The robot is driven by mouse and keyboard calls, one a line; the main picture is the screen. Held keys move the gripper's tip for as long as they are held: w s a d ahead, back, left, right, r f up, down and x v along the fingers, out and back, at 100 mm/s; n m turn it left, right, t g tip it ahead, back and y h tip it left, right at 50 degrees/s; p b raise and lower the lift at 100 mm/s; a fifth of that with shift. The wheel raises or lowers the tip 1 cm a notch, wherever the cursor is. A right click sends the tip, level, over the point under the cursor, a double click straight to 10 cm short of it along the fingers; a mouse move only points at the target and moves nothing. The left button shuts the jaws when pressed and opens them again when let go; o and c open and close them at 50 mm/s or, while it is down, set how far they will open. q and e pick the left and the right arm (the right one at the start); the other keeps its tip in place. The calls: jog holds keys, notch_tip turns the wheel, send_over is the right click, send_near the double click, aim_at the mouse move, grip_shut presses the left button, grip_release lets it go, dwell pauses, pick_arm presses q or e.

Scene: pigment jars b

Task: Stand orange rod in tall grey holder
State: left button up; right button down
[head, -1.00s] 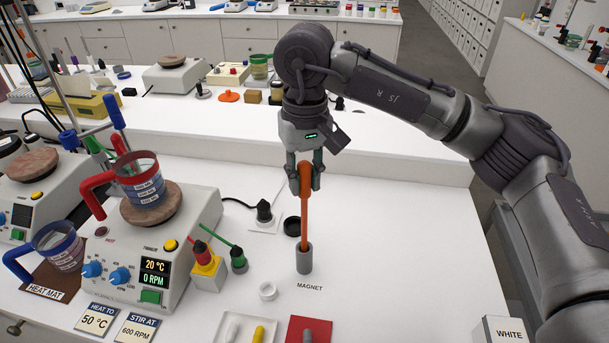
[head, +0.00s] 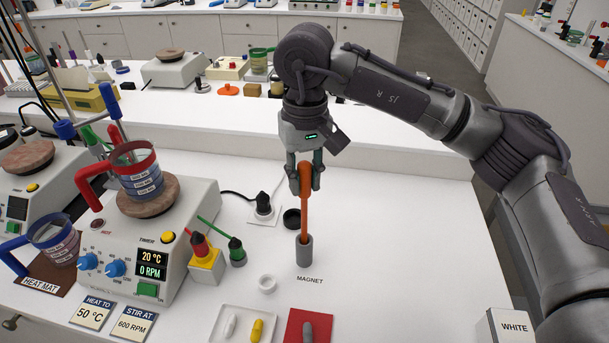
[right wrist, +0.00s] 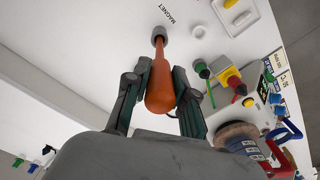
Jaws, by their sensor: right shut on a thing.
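The orange rod (head: 305,205) is upright, with its thick handle at the top. My right gripper (head: 305,184) is shut on the handle, above the tall grey holder (head: 304,254). The rod's lower end meets the holder's mouth and appears to be inside it; how deep is hidden. In the right wrist view the orange handle (right wrist: 161,88) sits between both fingers, and the thin shaft runs to the grey holder (right wrist: 158,35). The holder stands on the white bench by the MAGNET label. My left gripper is not in view.
A black ring (head: 291,219) lies close behind the holder, and a white ring (head: 267,284) in front-left. Red and green plugs stand left, near the hotplate (head: 150,237) bearing a beaker (head: 141,177). A red mat (head: 296,325) lies in front.

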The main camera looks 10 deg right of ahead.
jog(key=shift+f+b, duration=0.9)
jog(key=shift+f, duration=0.3)
jog(key=c, duration=0.9)
grip_release()
jog(key=shift+r, duration=0.1)
notch_tip(320, 180, up, 12)
